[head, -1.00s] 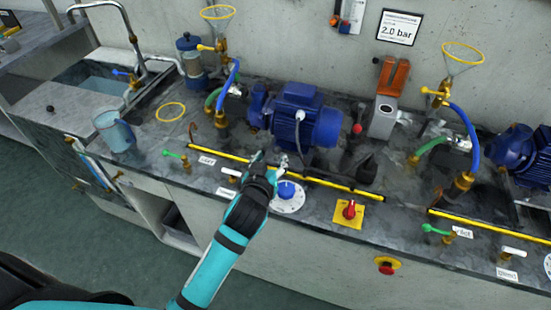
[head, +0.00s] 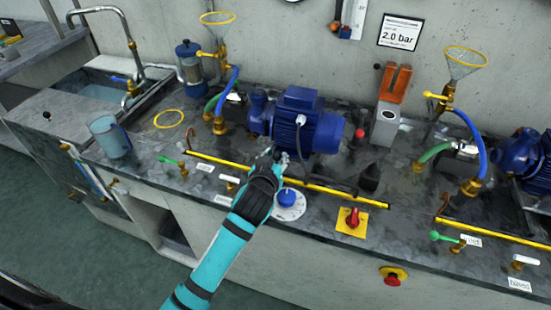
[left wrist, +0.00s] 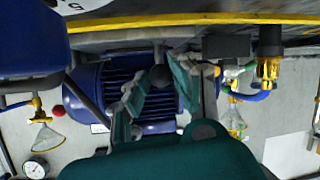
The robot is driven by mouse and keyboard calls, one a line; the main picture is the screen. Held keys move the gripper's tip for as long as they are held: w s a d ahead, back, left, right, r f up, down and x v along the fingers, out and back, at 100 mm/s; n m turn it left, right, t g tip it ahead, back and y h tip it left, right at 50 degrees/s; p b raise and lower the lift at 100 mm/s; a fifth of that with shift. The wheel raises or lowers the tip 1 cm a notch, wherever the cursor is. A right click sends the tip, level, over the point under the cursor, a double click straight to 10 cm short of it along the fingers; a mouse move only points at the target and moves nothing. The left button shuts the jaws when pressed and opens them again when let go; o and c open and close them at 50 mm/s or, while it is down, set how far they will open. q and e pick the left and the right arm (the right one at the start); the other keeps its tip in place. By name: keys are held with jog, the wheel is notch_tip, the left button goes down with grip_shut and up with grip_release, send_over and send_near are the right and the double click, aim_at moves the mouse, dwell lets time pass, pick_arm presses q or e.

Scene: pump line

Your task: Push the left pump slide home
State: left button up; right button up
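The left pump (head: 300,122) is a blue motor and pump body on the grey bench. Its ribbed casing also shows in the left wrist view (left wrist: 115,85). My left gripper (head: 278,156) is at the near side of this pump, above the yellow-and-black strip. In the left wrist view its two teal fingers (left wrist: 160,95) stand apart. A dark round knob (left wrist: 160,75) shows between them; I cannot tell whether they touch it. The slide is not clearly made out, as the gripper hides part of the pump's front. My right gripper is not in view.
A blue dial (head: 287,197) and a red switch on a yellow plate (head: 352,220) lie near the gripper. Hoses and a glass funnel (head: 217,22) are behind left. A second pump (head: 525,155) stands right.

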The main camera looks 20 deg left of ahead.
aim_at(284, 141)
pick_arm(q)
grip_shut()
jog(key=shift+w, duration=0.1)
jog(key=w, duration=0.8)
jog(key=shift+w+d+b, duration=0.15)
jog(key=shift+w+b, duration=0.15)
jog(key=shift+w, duration=0.3)
jog(key=shift+r, duration=0.15)
jog(key=o, duration=0.8)
grip_release()
